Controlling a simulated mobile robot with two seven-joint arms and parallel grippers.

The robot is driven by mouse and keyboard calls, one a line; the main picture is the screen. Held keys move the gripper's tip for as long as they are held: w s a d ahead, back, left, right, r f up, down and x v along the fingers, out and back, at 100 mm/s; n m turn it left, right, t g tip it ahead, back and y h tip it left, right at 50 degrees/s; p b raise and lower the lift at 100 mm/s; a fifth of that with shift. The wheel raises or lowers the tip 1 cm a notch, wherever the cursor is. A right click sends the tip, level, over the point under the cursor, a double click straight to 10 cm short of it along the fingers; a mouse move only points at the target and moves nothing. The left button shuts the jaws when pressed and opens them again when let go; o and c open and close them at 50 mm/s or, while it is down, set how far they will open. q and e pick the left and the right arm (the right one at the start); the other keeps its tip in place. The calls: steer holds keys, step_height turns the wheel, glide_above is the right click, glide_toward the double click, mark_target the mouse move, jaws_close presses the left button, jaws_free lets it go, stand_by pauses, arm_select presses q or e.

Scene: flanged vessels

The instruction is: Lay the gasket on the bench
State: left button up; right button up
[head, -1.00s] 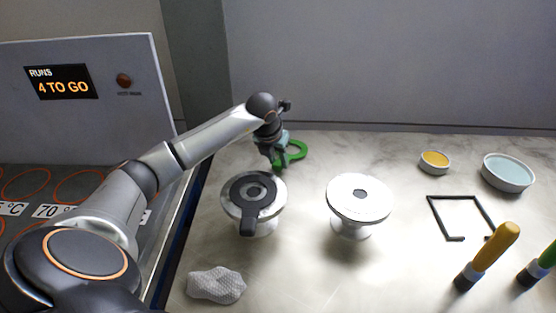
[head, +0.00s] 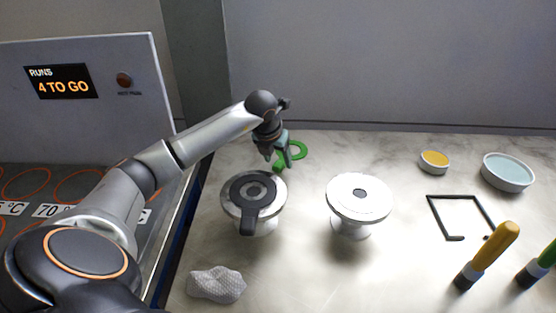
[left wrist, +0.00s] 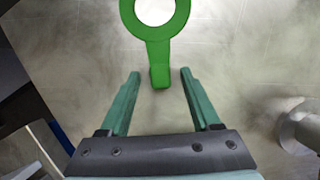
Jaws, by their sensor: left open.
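A green ring gasket with a tab (head: 304,150) lies flat on the bench behind the left vessel, apart from it. It also shows in the left wrist view (left wrist: 158,50), its ring partly cut off by the top edge. My left gripper (head: 278,161) is open over the tab. In the left wrist view the tab's end sits between the spread fingers, with a gap on each side. A black ring with a tab (head: 247,220) lies on top of the left flanged vessel (head: 277,197). My right gripper is out of view.
A second flanged vessel (head: 360,205) stands to the right. Further right are a yellow-filled dish (head: 434,162), a pale blue bowl (head: 508,174), a black frame (head: 433,216) and a yellow-handled tool (head: 490,250). A crumpled cloth (head: 216,284) lies in front.

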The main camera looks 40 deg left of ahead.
arm_select(q)
steer(key=v, duration=1.1)
steer(key=shift+s+a, duration=0.1)
